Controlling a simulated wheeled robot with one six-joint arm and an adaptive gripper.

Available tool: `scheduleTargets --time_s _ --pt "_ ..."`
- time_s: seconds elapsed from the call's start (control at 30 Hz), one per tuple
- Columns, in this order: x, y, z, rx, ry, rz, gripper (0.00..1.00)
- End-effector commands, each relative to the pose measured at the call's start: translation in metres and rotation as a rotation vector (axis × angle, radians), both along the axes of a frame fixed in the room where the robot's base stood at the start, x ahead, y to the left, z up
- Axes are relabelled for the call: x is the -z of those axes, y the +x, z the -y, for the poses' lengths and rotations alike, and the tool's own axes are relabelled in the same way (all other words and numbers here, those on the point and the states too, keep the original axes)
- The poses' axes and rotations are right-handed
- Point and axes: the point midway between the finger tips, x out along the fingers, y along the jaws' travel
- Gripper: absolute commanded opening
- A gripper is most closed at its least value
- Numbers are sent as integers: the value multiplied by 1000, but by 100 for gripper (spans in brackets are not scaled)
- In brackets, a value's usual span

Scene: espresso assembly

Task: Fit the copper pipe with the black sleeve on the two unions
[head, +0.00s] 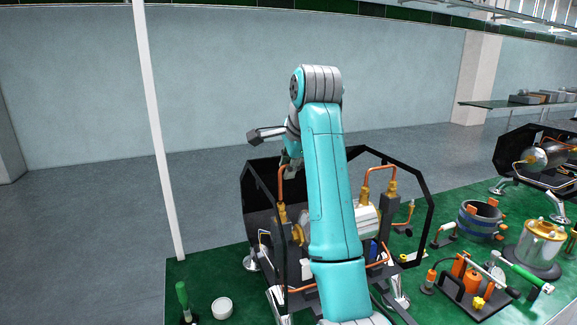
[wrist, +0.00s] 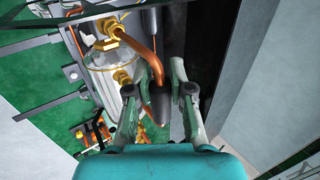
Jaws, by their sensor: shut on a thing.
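My gripper (wrist: 160,91) is shut on the black sleeve (wrist: 158,106) of a copper pipe (wrist: 150,56). In the wrist view the pipe rises from the sleeve and bends to the upper left, toward a brass union (wrist: 113,28). I cannot tell whether its end touches that union. A second brass union (wrist: 122,77) sits lower, left of the sleeve. In the head view my gripper (head: 291,166) is over the left side of the machine, and a copper pipe (head: 281,182) shows below it. The pipe's other end is hidden.
The machine's black frame panel (head: 405,180) stands close around the work area. Another bent copper pipe (head: 366,179) stands at the machine's right side. A green mat (head: 420,285) carries several tools and parts to the right. A white post (head: 158,130) rises at the left.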

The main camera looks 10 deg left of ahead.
Motion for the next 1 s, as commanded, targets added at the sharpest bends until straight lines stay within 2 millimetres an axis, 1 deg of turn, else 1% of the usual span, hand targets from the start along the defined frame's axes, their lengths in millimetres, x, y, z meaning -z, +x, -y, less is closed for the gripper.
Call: scheduleTargets --time_s 1.0 --pt "17 0 0 0 1 1 0"
